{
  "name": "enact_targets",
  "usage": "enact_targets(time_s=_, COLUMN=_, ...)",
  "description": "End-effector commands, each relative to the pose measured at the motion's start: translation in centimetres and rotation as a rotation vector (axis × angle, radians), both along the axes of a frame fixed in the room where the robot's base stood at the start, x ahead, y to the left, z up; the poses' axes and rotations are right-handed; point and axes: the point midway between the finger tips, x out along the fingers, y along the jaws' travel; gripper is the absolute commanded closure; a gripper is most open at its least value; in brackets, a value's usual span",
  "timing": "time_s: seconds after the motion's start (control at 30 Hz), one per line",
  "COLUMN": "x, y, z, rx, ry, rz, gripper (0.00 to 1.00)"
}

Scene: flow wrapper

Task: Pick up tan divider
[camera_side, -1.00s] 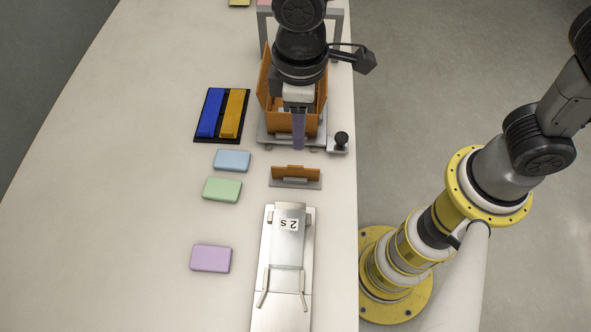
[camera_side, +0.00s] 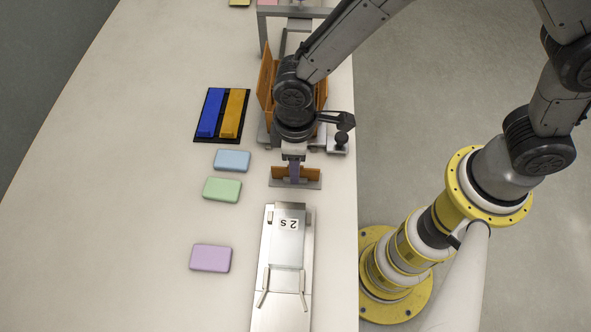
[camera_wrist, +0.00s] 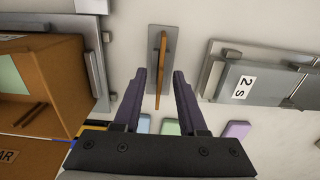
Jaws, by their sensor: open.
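The tan divider (camera_side: 312,173) is a thin orange-brown plate standing upright in a grey base (camera_side: 311,185), between the box fixture and the metal slide plate. In the wrist view the divider (camera_wrist: 161,62) shows edge-on, with its grey base (camera_wrist: 152,45) around it. My gripper (camera_side: 294,180) is over the divider in the side view and hides its middle part. In the wrist view my gripper (camera_wrist: 159,78) is open, with purple fingers on either side of the divider's near end. I cannot tell whether the fingers touch it.
An orange-brown box (camera_side: 265,80) stands behind my gripper, with a black knob (camera_side: 342,138) beside it. A metal slide labelled "2 s" (camera_side: 288,245) lies in front. Blue (camera_side: 233,160), green (camera_side: 222,189) and purple (camera_side: 211,258) blocks lie left, near a tray with blue and yellow bars (camera_side: 221,115).

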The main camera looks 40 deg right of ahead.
Motion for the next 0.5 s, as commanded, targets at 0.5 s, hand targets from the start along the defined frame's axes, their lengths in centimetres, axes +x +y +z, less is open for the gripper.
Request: enact_targets(time_s=0.5, x=-0.01, y=-0.01, z=-1.01, rx=0.001, ry=-0.001, rz=0.0, gripper=0.88)
